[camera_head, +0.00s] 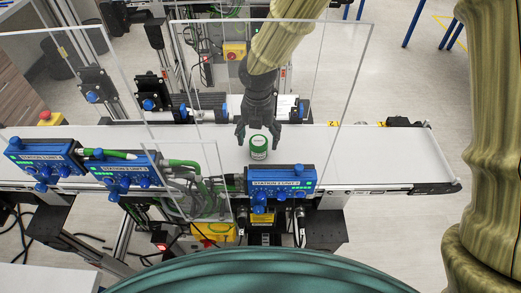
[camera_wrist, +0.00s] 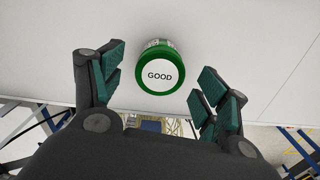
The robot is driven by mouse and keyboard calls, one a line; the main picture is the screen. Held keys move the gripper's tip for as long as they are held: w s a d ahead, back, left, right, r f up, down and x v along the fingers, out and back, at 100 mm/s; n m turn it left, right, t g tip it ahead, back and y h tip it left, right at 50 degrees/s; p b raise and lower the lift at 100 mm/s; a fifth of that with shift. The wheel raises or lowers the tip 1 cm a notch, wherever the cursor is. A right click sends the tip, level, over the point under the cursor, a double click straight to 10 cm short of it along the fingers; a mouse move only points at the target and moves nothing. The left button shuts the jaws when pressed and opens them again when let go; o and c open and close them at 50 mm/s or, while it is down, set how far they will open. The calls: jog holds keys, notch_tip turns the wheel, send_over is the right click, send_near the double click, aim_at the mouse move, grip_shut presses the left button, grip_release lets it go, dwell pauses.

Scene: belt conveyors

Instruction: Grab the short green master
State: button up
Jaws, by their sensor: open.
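The short green master (camera_head: 258,148) is a small green can with a white band and a white lid. It stands upright on the white conveyor belt, behind the Station 3 box. In the wrist view its round top (camera_wrist: 160,75) reads "GOOD". In the wrist view, my gripper's fingers (camera_wrist: 158,85) lie left and right of the can, with gaps on both sides. I cannot tell whether the fingertips reach below the can's top.
The blue Station 3 box (camera_head: 281,181) stands at the belt's front edge, with blue Station 2 (camera_head: 125,174) and Station 1 (camera_head: 43,157) boxes to the left. Clear panels (camera_head: 345,75) rise around the belt. The belt (camera_head: 370,160) is bare to the right.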

jog(key=shift+f+b, duration=1.35)
jog(key=shift+f, duration=0.4)
jog(key=c, duration=1.4)
jog(key=shift+r, duration=0.15)
